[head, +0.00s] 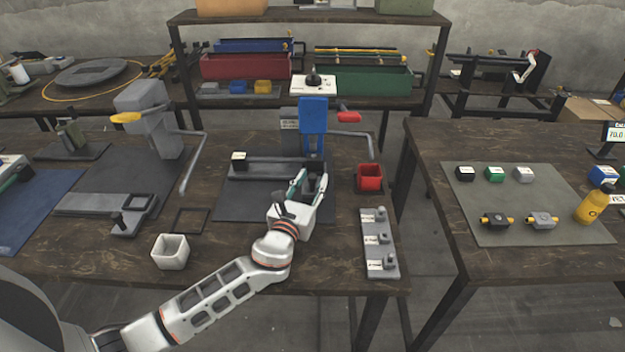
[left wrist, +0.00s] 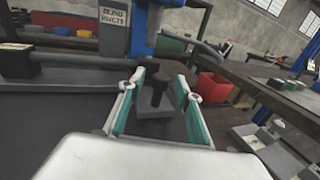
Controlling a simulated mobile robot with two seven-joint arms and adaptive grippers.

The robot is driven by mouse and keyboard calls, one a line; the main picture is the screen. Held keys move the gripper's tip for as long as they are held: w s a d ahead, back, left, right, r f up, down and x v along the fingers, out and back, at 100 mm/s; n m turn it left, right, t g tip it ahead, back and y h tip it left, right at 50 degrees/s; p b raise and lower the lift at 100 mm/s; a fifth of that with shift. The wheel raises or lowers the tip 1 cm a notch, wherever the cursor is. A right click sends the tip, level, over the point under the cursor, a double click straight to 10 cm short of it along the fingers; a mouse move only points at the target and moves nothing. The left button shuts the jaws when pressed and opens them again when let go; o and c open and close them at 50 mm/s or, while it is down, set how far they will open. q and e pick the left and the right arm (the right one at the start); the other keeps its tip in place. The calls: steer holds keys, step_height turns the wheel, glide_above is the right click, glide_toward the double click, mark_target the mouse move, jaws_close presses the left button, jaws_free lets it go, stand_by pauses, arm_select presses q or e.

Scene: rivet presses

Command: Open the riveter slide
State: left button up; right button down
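The blue riveter (head: 313,115) stands on a dark mat at the middle of the table, with a sign reading "BLIND RIVETS" in the left wrist view. A grey slide rail (head: 270,168) lies across its base. In the left wrist view, a grey slide block (left wrist: 152,110) carries a black knob (left wrist: 157,88). My left gripper (head: 310,180) is in front of the riveter. Its teal-padded fingers are open, one on each side of the knob and block, with visible gaps. In the head view the fingers largely hide the knob. My right gripper is not in view.
A red bin (head: 370,177) stands right of the riveter, and a grey strip with small fixtures (head: 378,250) lies near the right edge. A grey press (head: 150,115) with a yellow handle stands left. A white bin (head: 170,252) and dark frame (head: 191,221) lie front left.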

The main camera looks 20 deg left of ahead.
arm_select(q)
steer(key=shift+w, duration=0.35)
jaws_close()
steer(key=s+d+p, duration=0.1)
steer(key=s, duration=0.3)
steer(key=s+d+p, duration=0.1)
steer(key=s, duration=0.4)
steer(key=s+d+p, duration=0.1)
steer(key=s+d, duration=0.1)
steer(key=s, duration=0.3)
jaws_free()
